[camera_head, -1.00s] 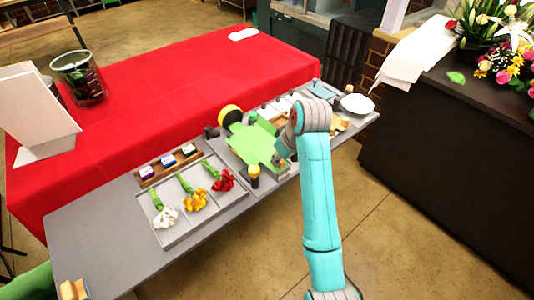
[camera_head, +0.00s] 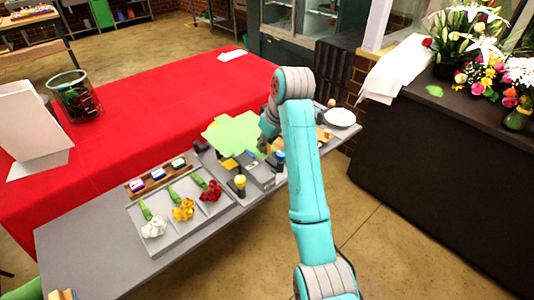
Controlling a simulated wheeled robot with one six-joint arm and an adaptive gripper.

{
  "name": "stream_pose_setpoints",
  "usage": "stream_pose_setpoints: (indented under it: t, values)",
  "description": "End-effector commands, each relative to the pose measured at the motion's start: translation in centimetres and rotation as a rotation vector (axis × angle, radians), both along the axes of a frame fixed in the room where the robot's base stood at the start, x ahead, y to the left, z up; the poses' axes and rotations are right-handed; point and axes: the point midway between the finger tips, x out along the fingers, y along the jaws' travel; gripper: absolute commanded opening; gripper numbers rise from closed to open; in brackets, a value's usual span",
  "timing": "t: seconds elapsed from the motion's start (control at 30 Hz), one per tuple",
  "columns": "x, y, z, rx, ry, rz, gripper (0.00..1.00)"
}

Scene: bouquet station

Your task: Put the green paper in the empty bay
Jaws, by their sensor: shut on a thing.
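The green paper (camera_head: 232,134) is a flat, bright green sheet above the grey table, left of my wrist. My gripper (camera_head: 264,146) is at its right edge and is shut on it; the fingertips are small and partly hidden by my arm. A grey box-like holder (camera_head: 262,172) stands just below and in front of the sheet, with a yellow piece at its left. The empty bay cannot be made out; the sheet and my arm cover part of that area.
A grey tray (camera_head: 165,236) with white, yellow and red flowers lies at the left. A wooden rack (camera_head: 137,193) stands behind it. A yellow-topped dark item (camera_head: 240,184) stands beside the holder. A white plate (camera_head: 339,117) is at the far right. A red-covered table (camera_head: 150,120) lies behind.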

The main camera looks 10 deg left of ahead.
Motion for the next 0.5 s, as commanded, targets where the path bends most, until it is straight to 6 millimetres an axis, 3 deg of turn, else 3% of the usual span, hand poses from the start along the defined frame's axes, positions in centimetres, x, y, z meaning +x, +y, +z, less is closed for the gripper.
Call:
stream_pose_setpoints:
  t: [0.3,0.5]
  values:
    - [7.2,-4.5,-0.6,-0.057,0.044,-0.01,0.0]
    - [10.4,-7.6,-1.2,-0.088,0.07,-0.006,0.0]
